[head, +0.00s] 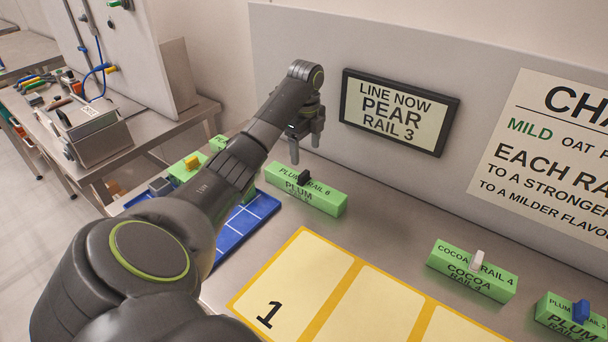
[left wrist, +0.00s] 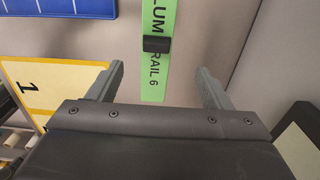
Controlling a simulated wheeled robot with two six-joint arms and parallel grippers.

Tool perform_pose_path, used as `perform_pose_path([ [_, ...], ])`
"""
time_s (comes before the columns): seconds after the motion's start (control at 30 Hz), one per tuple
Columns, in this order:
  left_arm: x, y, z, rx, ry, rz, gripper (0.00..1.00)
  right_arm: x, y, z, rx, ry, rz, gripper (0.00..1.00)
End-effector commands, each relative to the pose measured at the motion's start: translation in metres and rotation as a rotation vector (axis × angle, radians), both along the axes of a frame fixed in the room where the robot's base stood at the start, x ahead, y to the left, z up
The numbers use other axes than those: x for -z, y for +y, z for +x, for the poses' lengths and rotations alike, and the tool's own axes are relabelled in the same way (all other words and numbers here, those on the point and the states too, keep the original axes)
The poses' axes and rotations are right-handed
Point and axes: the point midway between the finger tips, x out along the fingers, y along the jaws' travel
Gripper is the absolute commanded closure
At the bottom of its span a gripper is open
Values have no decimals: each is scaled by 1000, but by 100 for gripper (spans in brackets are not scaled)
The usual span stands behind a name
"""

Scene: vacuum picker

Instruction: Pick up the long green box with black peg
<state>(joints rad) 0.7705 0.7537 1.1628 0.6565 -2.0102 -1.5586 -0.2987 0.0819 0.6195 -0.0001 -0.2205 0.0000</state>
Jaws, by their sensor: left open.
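The long green box (head: 322,202), labelled PLUM RAIL 6, lies on the metal table near the back wall panel, with a black peg (head: 304,177) on top. My left gripper (head: 305,148) is open and empty, above the box and apart from it. In the left wrist view, the green box (left wrist: 156,82) and its black peg (left wrist: 156,44) show between and beyond the two fingers of the left gripper (left wrist: 159,69). My right gripper is not in view.
A blue tray (head: 246,222) with other green boxes is partly behind my left arm. A yellow-bordered mat (head: 343,262) marked 1 lies in front. Green boxes with a white peg (head: 470,272) and a blue peg (head: 570,318) stand right. A sign (head: 397,112) hangs behind.

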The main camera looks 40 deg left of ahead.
Motion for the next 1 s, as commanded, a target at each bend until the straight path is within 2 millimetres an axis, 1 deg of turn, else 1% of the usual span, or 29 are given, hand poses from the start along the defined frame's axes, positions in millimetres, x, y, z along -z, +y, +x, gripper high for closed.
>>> perform_pose_path([
  [0.03,12,0,0,0,0,0,27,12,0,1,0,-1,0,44],
  [0.3,41,0,0,0,0,0,27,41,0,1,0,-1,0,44],
  [0.33,43,0,-1,-1,3,-1,27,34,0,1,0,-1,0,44],
  [0.37,47,-1,-1,0,3,-2,27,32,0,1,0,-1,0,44],
  [0.4,52,-1,-1,0,3,-2,27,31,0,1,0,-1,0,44],
  [0.57,64,0,-2,0,3,0,27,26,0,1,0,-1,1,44],
  [0.73,89,0,-7,-1,4,-2,27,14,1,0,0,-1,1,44],
  [0.8,99,0,-6,-1,3,-1,27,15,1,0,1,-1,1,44],
  [0.9,108,0,-6,0,2,0,27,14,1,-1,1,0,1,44],
  [1.0,110,1,-6,1,0,1,27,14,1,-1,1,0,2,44],
])
